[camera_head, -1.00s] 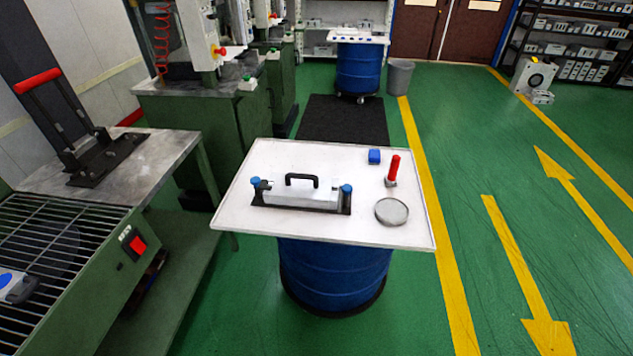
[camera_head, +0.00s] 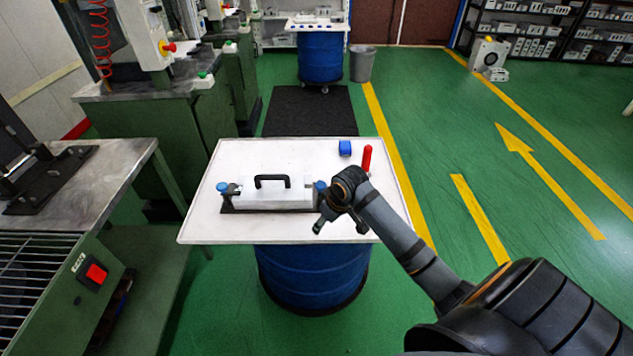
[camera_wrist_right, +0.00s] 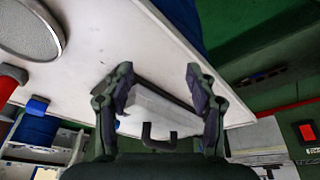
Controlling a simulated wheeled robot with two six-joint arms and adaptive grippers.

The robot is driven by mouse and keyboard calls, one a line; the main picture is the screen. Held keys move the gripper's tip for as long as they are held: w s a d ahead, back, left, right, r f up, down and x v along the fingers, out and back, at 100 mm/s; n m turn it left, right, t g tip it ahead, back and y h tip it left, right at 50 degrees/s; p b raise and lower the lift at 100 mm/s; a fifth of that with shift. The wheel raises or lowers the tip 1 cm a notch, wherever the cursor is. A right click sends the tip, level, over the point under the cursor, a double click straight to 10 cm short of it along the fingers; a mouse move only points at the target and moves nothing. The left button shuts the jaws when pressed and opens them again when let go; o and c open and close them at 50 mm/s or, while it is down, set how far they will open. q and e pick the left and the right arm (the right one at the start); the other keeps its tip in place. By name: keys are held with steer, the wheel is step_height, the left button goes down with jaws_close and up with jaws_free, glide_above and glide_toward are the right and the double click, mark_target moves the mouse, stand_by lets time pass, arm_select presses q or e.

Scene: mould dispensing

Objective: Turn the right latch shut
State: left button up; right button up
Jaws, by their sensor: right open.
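The white mould (camera_head: 272,197) with a black carry handle (camera_head: 272,181) lies on a dark base plate on the white table. Its right latch has a blue knob (camera_head: 320,186), partly visible just left of my right gripper. A second blue knob (camera_head: 223,187) marks the left latch. My right gripper (camera_head: 338,223) is open and empty, beside the mould's right end, over the table. In the right wrist view the mould (camera_wrist_right: 158,108) shows between the parted fingers (camera_wrist_right: 158,80); the right latch cannot be made out there. My left gripper is out of view.
A round metal disc (camera_wrist_right: 30,28) lies on the table (camera_head: 200,226), hidden by my arm in the head view. The table's left part is clear.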

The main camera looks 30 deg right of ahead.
glide_toward(322, 184)
steer(key=shift+t+y, duration=0.3)
steer(key=shift+y, duration=0.1)
steer(key=x, duration=0.8)
steer(key=shift+s+d+f, duration=0.15)
steer(key=shift+f, duration=0.15)
steer(key=c, duration=1.1)
